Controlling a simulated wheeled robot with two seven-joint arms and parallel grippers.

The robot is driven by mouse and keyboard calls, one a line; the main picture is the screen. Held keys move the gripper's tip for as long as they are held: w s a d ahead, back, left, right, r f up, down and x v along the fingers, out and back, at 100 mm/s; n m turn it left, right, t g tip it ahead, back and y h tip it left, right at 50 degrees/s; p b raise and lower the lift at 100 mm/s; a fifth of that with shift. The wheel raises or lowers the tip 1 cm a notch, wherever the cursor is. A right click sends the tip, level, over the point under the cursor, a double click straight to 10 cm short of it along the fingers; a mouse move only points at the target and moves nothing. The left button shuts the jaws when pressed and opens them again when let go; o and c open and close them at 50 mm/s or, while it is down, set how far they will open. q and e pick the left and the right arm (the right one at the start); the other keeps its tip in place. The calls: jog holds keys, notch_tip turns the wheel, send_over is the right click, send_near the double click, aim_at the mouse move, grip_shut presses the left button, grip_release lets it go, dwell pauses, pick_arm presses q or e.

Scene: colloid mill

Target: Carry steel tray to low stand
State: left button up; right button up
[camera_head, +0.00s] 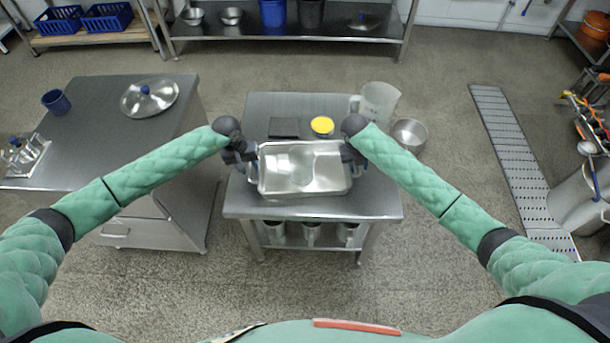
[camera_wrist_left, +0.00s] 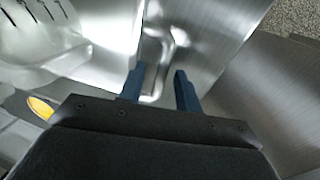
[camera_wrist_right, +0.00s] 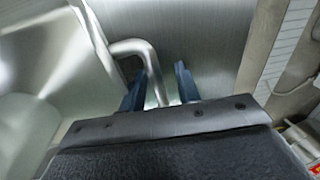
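The steel tray (camera_head: 303,168), a shallow shiny rectangular pan, is at the middle steel stand (camera_head: 325,206), level and near its centre in the head view. I cannot tell for sure whether it touches the stand's top. My left gripper (camera_head: 250,155) is at the tray's left end. In the left wrist view its blue fingers (camera_wrist_left: 160,80) stand apart on either side of a bent handle (camera_wrist_left: 155,92). My right gripper (camera_head: 350,157) is at the right end. In the right wrist view its fingers (camera_wrist_right: 158,80) stand apart around the other handle (camera_wrist_right: 152,68).
A dark flat block (camera_head: 284,127), a yellow-topped container (camera_head: 322,125) and a clear jug (camera_head: 377,101) are behind the tray. A steel bowl (camera_head: 410,134) is at the right. A steel cabinet (camera_head: 95,125) with a lid (camera_head: 149,97) is left.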

jog(key=shift+r, duration=0.1)
pick_arm(q)
notch_tip(320, 180, up, 6)
jog(key=a, duration=0.1)
pick_arm(e)
notch_tip(320, 180, up, 12)
jog(key=a, duration=0.2)
jog(key=shift+a+f, duration=0.2)
pick_arm(q)
jog(key=shift+a, duration=0.1)
dwell(0.4)
